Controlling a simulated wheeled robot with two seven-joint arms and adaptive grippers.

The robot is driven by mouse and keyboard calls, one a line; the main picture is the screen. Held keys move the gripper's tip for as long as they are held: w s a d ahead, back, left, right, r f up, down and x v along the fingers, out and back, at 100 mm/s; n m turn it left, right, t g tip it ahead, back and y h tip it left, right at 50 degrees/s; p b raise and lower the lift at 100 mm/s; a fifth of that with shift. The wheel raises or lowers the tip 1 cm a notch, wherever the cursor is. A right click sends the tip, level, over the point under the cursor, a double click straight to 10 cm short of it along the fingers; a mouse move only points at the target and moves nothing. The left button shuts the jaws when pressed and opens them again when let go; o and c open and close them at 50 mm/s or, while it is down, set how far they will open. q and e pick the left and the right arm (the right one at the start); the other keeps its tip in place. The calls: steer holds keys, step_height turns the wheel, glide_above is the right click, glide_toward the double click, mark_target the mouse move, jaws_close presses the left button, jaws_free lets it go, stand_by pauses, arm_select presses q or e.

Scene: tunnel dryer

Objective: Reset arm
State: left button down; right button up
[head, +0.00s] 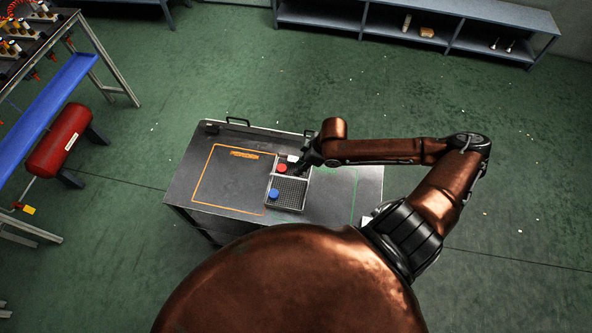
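My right arm reaches in from the right over a dark cart top. Its gripper (300,163) is above the upper right part of a small grid tray (291,201). The fingers are small and dark, and I cannot tell whether they are open or shut. A red round piece (281,168) lies at the upper part of the tray, just left of the gripper. A blue round piece (274,193) lies in the lower part. A small white thing (292,158) shows beside the gripper. My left gripper is not in view.
The cart top (225,168) has an orange outlined area at left, largely clear, and a green outline at right, partly under my arm. A blue-shelved bench (52,110) with a red tank (62,140) stands at left. Low shelves (420,30) stand at the back.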

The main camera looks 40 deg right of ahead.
steer(key=shift+s+d+r, duration=0.1)
steer(key=shift+s+r, duration=0.05)
steer(key=shift+r, duration=0.2)
stand_by(0.3)
